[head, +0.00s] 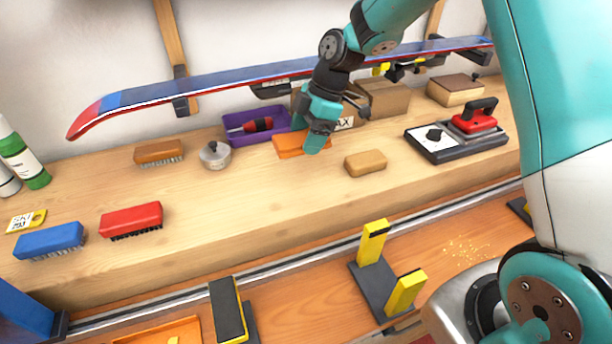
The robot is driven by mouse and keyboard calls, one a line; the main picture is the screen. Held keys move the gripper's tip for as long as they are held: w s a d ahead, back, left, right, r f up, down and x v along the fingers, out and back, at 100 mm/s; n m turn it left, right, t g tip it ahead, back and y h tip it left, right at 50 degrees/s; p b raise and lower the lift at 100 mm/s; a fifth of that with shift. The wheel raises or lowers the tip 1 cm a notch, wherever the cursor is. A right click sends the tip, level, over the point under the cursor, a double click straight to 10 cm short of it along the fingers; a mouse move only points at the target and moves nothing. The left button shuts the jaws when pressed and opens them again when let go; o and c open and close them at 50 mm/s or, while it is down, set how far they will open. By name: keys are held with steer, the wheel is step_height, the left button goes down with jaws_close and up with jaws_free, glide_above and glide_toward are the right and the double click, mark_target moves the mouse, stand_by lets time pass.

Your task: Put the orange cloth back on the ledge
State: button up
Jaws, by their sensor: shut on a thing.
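The orange cloth (288,146) is a flat, folded-looking piece on or just above the pale wooden ledge (250,190); I cannot tell whether it touches the wood. My gripper (317,138) points down at the cloth's right part and is shut on it. The fingers hide some of the cloth. The cloth is in front of the purple tray and to the left of a tan block.
Close by are the purple tray (238,132) with a red-handled tool, a tan block (365,162), a metal pot (214,155) and cardboard boxes (383,98). Brushes (131,219) lie left. A ski (230,85) hangs behind. Yellow-padded clamps (373,242) stand below in front.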

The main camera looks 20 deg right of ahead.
mark_target(302, 187)
step_height(302, 187, down, 12)
steer(key=shift+f+p, duration=0.15)
steer(key=shift+p, duration=1)
steer(key=o, duration=0.9)
